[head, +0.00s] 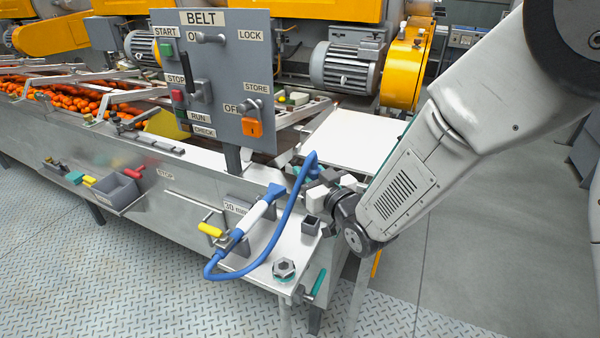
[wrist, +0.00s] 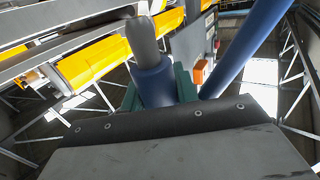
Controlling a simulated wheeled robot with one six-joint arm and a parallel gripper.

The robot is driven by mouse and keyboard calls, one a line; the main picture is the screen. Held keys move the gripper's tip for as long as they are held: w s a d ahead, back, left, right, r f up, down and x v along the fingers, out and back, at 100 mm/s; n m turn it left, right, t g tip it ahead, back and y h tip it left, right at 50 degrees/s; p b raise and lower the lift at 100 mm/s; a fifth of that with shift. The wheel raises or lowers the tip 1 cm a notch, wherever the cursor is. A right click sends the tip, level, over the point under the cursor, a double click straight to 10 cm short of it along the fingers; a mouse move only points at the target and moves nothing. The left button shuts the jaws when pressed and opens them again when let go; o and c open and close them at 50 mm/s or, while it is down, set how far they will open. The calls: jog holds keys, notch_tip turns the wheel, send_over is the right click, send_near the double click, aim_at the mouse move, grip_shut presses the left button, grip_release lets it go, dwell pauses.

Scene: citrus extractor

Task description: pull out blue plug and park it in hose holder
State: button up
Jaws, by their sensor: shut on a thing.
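My gripper (head: 301,174) is at the right end of the steel machine bed in the head view. In the wrist view its teal fingertips are shut on the sides of the blue plug (wrist: 154,84). The plug's rounded grey tip (wrist: 142,38) sticks out past the fingers, with no socket visible around it. The blue hose (head: 217,276) arches up by my gripper and loops down over the bed's front edge; a blue length shows in the wrist view (wrist: 248,42). A small square grey open holder (head: 311,226) stands below my gripper; I cannot tell whether it is the hose holder.
A white cylinder with blue ends (head: 252,215) lies beside a yellow-handled part (head: 211,230). A hex fitting (head: 284,268) sits on the front corner. The grey BELT panel (head: 213,75) stands to the left. The floor (head: 470,230) on the right is clear.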

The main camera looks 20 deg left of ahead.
send_over(307, 215)
jog(key=shift+a+f, duration=0.1)
jog(key=shift+f, duration=2.75)
jog(key=shift+f, duration=0.15)
jog(key=shift+f, duration=0.3)
jog(key=shift+f, duration=1.55)
jog(key=o, duration=1.1)
jog(key=shift+c, duration=0.2)
jog(key=v, duration=0.7)
jog(key=shift+s+d, duration=0.2)
jog(key=shift+d, duration=0.15)
